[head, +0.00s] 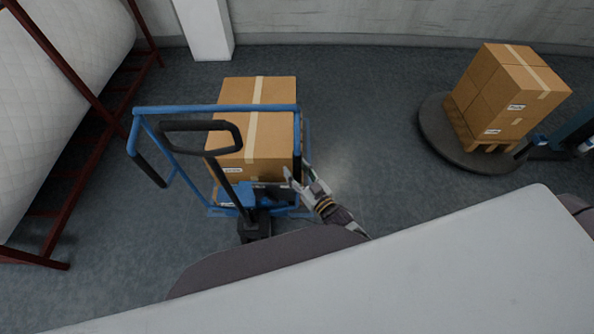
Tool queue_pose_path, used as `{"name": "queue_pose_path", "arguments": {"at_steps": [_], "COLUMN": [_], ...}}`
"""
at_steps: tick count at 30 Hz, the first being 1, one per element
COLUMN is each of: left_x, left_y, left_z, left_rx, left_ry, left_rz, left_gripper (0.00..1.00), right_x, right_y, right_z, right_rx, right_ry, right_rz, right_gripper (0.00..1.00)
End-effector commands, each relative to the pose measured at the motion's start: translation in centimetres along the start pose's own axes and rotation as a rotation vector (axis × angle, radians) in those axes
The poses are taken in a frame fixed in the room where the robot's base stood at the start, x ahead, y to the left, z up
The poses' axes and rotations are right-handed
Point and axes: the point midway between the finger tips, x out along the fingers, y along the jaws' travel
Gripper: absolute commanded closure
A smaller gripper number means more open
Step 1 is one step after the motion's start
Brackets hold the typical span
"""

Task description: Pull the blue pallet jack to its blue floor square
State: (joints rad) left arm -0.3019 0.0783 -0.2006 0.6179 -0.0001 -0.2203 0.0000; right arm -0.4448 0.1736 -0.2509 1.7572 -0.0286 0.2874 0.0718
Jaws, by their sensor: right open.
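The blue pallet jack (215,108) stands on the grey floor left of the middle, with a blue frame and a black loop handle (200,126) on a dark stem. My right gripper (297,174) is open at the right side of the jack, close to the black grip on the frame's right upright. I cannot tell whether it touches the grip. My left gripper is not in view. No blue floor square shows in this view.
A red rack (92,82) with large white wadding rolls (45,75) stands at the left. Stacked boxes (505,90) on a pallet rest on a dark round platform (432,130) at the right. A white pillar (205,30) stands at the back wall. Floor between jack and platform is clear.

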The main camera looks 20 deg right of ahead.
Motion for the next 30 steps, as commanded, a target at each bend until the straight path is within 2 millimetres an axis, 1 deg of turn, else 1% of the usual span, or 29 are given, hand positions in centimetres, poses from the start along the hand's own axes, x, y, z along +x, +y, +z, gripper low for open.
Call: {"name": "queue_pose_path", "arguments": {"at_steps": [2, 11, 17, 30], "left_x": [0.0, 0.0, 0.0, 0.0], "left_y": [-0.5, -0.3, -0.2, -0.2], "left_z": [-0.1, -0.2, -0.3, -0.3], "left_rx": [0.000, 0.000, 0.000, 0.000], "left_ry": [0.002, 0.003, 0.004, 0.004], "left_rz": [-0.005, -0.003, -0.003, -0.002], "left_gripper": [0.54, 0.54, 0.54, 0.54], "right_x": [0.0, -1.0, -2.6, -6.9], "right_y": [0.0, 0.0, 0.0, 0.0], "right_z": [0.0, 0.0, 0.1, 0.1], "right_rx": [0.000, 0.000, 0.000, 0.000], "right_ry": [0.000, 0.000, -0.002, -0.002], "right_rz": [0.000, 0.000, 0.000, 0.000], "right_gripper": [0.52, 0.52, 0.52, 0.52]}}
